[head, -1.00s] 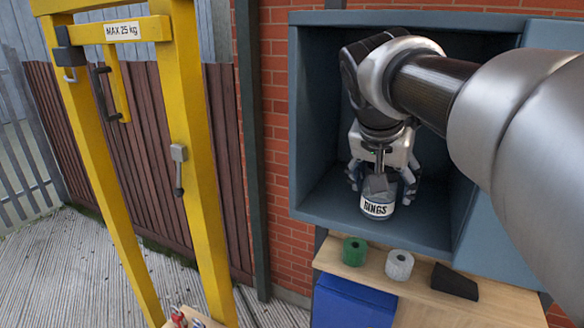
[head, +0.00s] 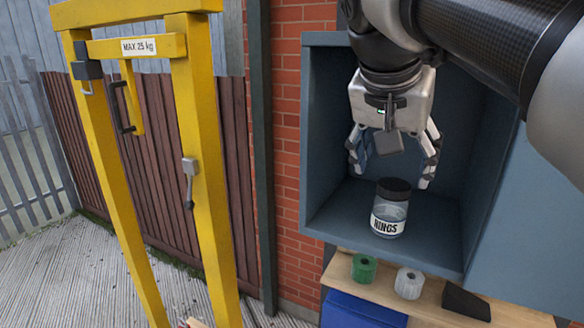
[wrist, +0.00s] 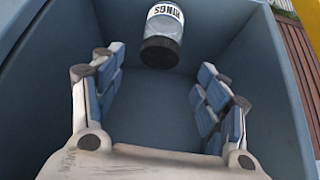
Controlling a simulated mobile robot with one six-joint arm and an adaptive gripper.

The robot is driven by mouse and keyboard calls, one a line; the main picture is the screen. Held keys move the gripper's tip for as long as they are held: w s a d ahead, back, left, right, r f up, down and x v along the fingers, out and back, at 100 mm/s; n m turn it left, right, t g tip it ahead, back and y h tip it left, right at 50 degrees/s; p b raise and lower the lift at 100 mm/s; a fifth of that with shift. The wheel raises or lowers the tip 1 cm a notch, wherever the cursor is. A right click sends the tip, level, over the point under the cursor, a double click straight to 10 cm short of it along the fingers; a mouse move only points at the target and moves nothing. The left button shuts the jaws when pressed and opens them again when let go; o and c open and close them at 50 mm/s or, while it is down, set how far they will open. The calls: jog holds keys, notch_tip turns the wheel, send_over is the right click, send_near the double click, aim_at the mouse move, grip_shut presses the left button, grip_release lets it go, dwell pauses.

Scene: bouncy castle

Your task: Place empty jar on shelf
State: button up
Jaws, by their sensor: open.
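The jar (head: 390,212) is clear with a black lid and a white label reading RINGS. It stands upright on the floor of the blue-grey shelf box (head: 325,222), near its front, and looks empty through the glass. My gripper (head: 392,168) is open and empty above the jar, with its fingers apart and not touching it. In the wrist view the jar (wrist: 163,30) shows at the top, beyond the open fingers (wrist: 160,98), with its lid toward me.
Below the box, a wooden shelf (head: 420,308) carries a green roll (head: 363,269), a white roll (head: 409,284) and a black wedge (head: 466,302). A blue bin (head: 358,312) sits beneath. A yellow frame (head: 205,150) stands at left. The box's side walls flank my gripper.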

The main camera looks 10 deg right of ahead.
jog(key=s+a+f+n+y, duration=0.2)
jog(key=s+f+n, duration=0.1)
jog(key=s+f, duration=0.6)
jog(key=s+a+f+n+y, duration=0.2)
jog(key=s+f, duration=0.7)
jog(key=f, duration=0.8)
jog(key=a+n, duration=0.1)
jog(key=n, duration=0.1)
jog(key=shift+s+a+f+n, duration=0.15)
jog(key=shift+s+a+n, duration=0.15)
jog(key=shift+a, duration=0.05)
